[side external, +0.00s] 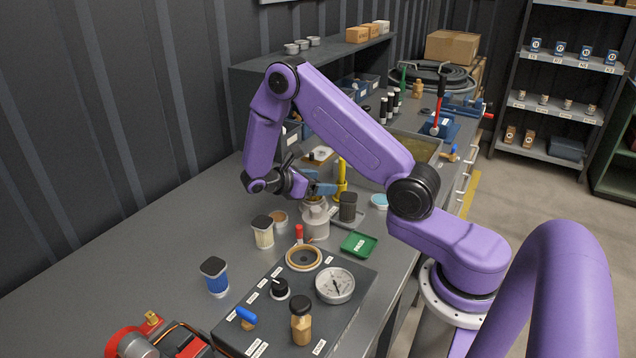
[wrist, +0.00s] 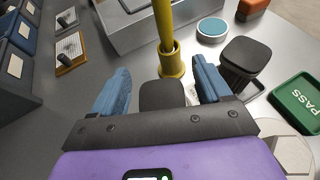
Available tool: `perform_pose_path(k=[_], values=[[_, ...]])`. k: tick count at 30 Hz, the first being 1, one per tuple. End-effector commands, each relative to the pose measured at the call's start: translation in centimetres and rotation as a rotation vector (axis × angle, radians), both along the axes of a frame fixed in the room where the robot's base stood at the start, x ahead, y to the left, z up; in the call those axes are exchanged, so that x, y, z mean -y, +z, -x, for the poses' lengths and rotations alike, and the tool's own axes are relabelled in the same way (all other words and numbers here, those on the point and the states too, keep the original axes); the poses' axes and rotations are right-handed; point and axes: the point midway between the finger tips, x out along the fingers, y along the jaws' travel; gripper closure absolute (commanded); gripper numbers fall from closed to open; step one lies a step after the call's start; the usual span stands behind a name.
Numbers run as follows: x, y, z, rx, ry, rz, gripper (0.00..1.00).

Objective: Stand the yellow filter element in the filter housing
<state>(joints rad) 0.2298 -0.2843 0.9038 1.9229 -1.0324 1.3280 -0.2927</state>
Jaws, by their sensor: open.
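A yellow post (wrist: 169,35) stands close beyond the fingers. A dark capped element (side external: 347,206) stands right of the housing, near a green PASS tray (side external: 358,244). A cream capped element (side external: 263,232) and a blue one (side external: 214,276) stand left. A gauge panel (side external: 300,300) lies in front.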

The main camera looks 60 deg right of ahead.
Motion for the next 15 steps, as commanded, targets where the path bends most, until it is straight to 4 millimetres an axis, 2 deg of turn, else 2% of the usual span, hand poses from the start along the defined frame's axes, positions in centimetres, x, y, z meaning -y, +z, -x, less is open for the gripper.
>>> perform_pose_path(k=[5,15], values=[[0.0,1.2,0.0,0.003,0.000,0.000,0.23],[-5.9,3.8,-2.5,0.004,0.003,-0.001,0.23]])
